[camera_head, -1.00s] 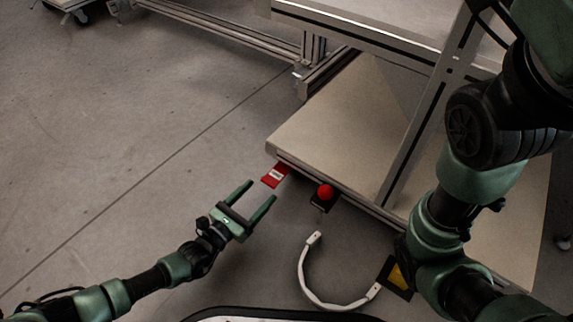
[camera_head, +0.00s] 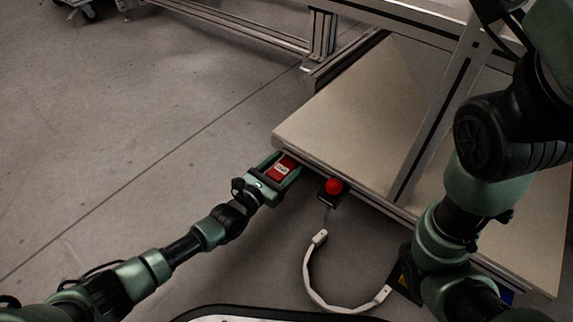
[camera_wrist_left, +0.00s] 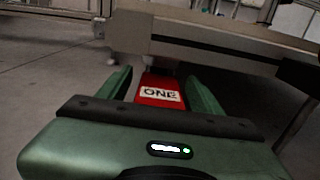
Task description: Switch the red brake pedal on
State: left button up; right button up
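The red brake pedal (camera_head: 281,168) with a white label lies low at the left corner of the bench's lower shelf. It also shows in the left wrist view (camera_wrist_left: 160,92), where its label reads "ONE". My left gripper (camera_head: 283,166) is open, with one finger on each side of the pedal. In the left wrist view (camera_wrist_left: 160,85) gaps show between the pedal and both fingers. Whether the pedal is pressed I cannot tell. My right arm comes in from the right in the head view, but its gripper is out of view.
A red ball-shaped button (camera_head: 333,186) on a black base sits right of the pedal at the shelf's edge. The beige lower shelf (camera_head: 350,120) lies behind. A white curved handle (camera_head: 312,275) is in front. The floor at left is clear.

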pick_arm(q)
grip_shut()
jog(key=shift+f+t+h, duration=0.35)
jog(key=shift+t+h, duration=0.05)
jog(key=shift+t, duration=0.5)
jog(key=shift+h, duration=0.4)
jog(key=shift+o, duration=0.3)
grip_release()
jog(key=p+v, duration=0.2)
jog(key=v, duration=0.2)
jog(key=r+p+v, duration=0.1)
jog(key=p+v, duration=0.1)
jog(key=v, duration=0.2)
jog(key=r+p+v, duration=0.1)
jog(key=p+v, duration=0.1)
jog(key=v, duration=0.2)
jog(key=shift+s+r, duration=0.15)
jog(key=shift+s, duration=0.05)
jog(key=shift+s+a, duration=0.3)
jog(key=shift+s, duration=0.15)
